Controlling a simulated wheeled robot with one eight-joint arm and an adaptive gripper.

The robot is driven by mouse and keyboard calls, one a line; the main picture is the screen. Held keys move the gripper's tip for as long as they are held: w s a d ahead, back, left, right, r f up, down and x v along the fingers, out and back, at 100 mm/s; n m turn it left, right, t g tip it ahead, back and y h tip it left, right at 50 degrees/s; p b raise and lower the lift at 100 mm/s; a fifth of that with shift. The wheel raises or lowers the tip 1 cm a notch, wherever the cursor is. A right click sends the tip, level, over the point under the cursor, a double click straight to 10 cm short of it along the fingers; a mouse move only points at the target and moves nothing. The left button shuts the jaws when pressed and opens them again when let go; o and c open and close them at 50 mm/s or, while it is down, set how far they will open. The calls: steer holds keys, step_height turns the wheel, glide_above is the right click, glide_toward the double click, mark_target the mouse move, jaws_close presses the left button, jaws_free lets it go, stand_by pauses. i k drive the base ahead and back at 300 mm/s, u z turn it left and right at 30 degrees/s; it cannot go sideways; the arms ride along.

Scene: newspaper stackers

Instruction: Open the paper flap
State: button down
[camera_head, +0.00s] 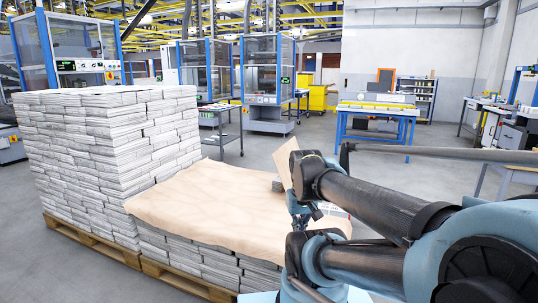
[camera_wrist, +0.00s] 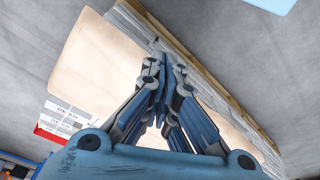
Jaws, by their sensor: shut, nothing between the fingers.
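The brown paper sheet (camera_head: 215,205) lies over the lower newspaper stack (camera_head: 185,252) in the head view. A brown flap-like piece (camera_head: 285,160) stands up at its far right, partly behind my arm. In the wrist view the brown paper (camera_wrist: 95,75) spreads to the left of my fingers. A narrow strip of it also shows to their right. My gripper (camera_wrist: 163,62) is shut and empty, its fingers over the paper and the stack edge. I cannot tell whether the fingertips touch the paper. In the head view my arm hides much of the right end.
A taller newspaper stack (camera_head: 110,150) stands at the left on a wooden pallet (camera_head: 95,243). A white printed label with red (camera_wrist: 60,120) shows at the wrist view's left. A blue workbench (camera_head: 375,112) stands behind.

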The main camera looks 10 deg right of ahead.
mark_target(281, 157)
steer(key=u, duration=0.55)
steer(key=k, duration=0.65)
steer(key=u, duration=0.9)
steer(key=k, duration=0.65)
steer(key=u, duration=0.5)
steer(key=i, duration=0.65)
steer(key=z, duration=0.75)
steer(key=i, duration=1)
steer(key=z, duration=0.9)
steer(key=i, duration=0.4)
steer(key=z, duration=0.15)
